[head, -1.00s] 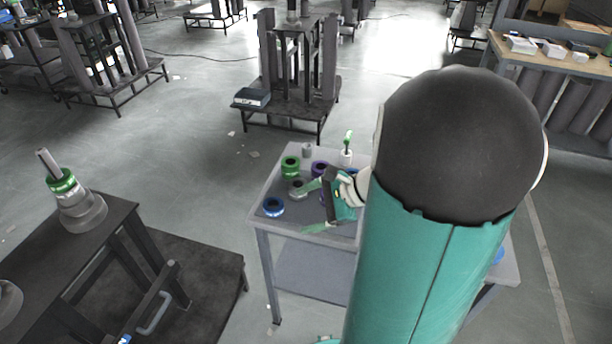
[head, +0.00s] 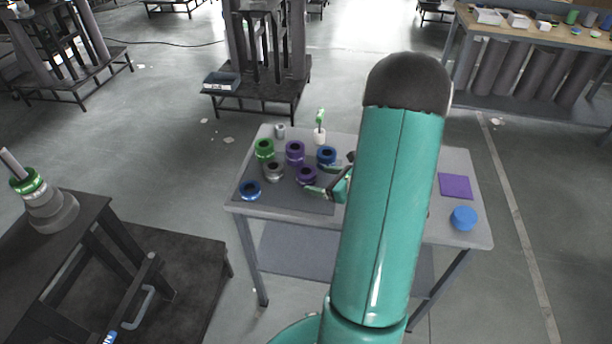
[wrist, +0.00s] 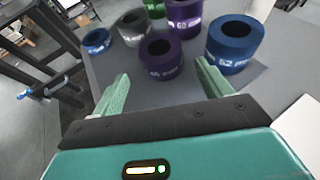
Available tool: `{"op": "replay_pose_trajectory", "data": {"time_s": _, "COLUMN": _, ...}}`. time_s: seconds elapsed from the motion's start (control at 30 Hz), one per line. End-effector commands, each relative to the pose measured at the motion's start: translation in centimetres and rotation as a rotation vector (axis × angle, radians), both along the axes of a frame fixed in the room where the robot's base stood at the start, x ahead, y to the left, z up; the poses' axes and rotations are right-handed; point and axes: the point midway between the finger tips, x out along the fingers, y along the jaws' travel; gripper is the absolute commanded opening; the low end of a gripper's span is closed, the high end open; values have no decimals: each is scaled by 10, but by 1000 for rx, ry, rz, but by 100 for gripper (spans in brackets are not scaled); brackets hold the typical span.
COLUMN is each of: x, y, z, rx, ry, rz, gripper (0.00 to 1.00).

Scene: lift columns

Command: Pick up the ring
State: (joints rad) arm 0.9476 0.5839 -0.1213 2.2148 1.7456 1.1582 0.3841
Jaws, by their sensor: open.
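Several rings stand on a dark mat on the grey table. A purple ring (head: 307,174) is nearest my gripper (head: 325,180). In the wrist view this purple ring (wrist: 161,60) lies just ahead of and between the fingertips of my gripper (wrist: 163,72), which is open and empty. Around it are a grey ring (head: 274,171), a green ring (head: 264,150), another purple ring (head: 295,153), a blue ring (head: 326,155) and a blue ring at the front left (head: 249,190). In the wrist view, a larger blue ring (wrist: 232,45) is right of the right finger.
A white pot with a green top (head: 320,135) and a small grey cylinder (head: 280,131) stand at the table's back. A purple square (head: 456,186) and a blue round object (head: 463,218) are at the right. A dark stand (head: 60,230) with a green-ringed post is at the left.

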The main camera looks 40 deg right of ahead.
Motion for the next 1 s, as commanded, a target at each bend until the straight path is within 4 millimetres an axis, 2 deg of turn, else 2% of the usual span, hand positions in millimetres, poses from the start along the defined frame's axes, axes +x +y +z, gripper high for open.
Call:
{"op": "replay_pose_trajectory", "data": {"time_s": 0.17, "x": 10, "y": 2, "z": -4, "rx": 0, "ry": 0, "rz": 2, "gripper": 77}}
{"op": "replay_pose_trajectory", "data": {"time_s": 0.47, "x": 49, "y": 7, "z": -20, "rx": -1, "ry": 0, "rz": 4, "gripper": 77}}
{"op": "replay_pose_trajectory", "data": {"time_s": 0.7, "x": 52, "y": 7, "z": -22, "rx": -2, "ry": 0, "rz": 1, "gripper": 77}}
{"op": "replay_pose_trajectory", "data": {"time_s": 0.77, "x": 52, "y": 7, "z": -22, "rx": -1, "ry": 0, "rz": 2, "gripper": 70}}
{"op": "replay_pose_trajectory", "data": {"time_s": 1.0, "x": 52, "y": 7, "z": -21, "rx": -1, "ry": 0, "rz": 2, "gripper": 23}}
